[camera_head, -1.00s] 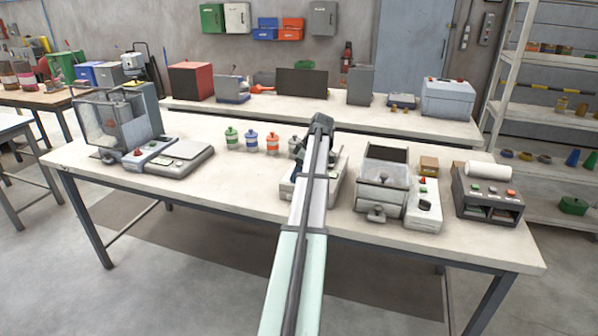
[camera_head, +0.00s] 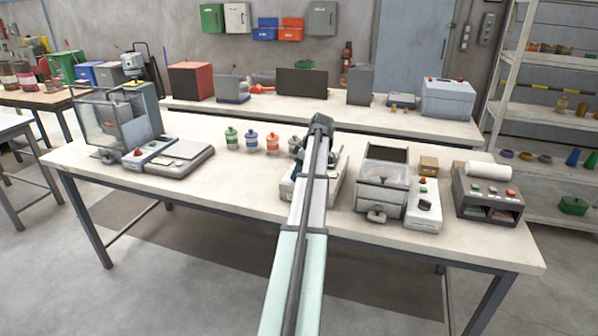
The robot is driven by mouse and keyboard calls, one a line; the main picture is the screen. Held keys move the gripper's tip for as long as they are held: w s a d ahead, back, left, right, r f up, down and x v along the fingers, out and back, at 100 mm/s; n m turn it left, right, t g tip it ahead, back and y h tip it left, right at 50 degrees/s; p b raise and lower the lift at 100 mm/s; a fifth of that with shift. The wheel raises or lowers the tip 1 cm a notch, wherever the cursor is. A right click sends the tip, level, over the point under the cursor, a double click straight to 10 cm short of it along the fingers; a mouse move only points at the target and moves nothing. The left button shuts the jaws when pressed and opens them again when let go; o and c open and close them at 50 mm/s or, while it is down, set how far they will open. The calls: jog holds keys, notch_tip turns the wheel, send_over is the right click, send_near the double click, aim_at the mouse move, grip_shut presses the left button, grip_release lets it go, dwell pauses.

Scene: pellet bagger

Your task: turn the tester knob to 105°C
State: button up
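A pale, low device (camera_head: 333,188), which may be the tester, stands on the front table behind my arm. My arm covers most of it, and I cannot make out its knob or any temperature marks. My gripper (camera_head: 298,156) is a small dark shape just left of the arm, over the device's back left part. The arm hides most of it. I cannot tell whether its fingers are open or shut, or whether they touch anything.
Left on the front table (camera_head: 240,194) are a clear-guarded machine (camera_head: 108,122) and a flat scale-like unit (camera_head: 180,155). Several colour-banded jars (camera_head: 252,141) stand left of my gripper. Right of the arm are a clear-fronted box machine (camera_head: 382,182) and a dark roll unit (camera_head: 489,196).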

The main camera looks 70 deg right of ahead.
jog(key=m, duration=0.2)
jog(key=m+h, duration=0.2)
jog(key=m, duration=0.1)
jog(key=shift+a+m+g, duration=0.25)
jog(key=shift+m+g, duration=0.05)
jog(key=m+g, duration=0.1)
jog(key=m, duration=0.2)
jog(key=m+h, duration=0.1)
jog(key=m, duration=0.2)
jog(key=shift+w+g+h, duration=0.1)
jog(key=shift+g+h, duration=0.2)
jog(key=shift+g, duration=0.1)
jog(key=o, duration=1.1)
jog(key=shift+c, duration=0.2)
jog(key=v, duration=1.3)
jog(key=shift+a+r, duration=0.2)
jog(key=shift+r, duration=0.1)
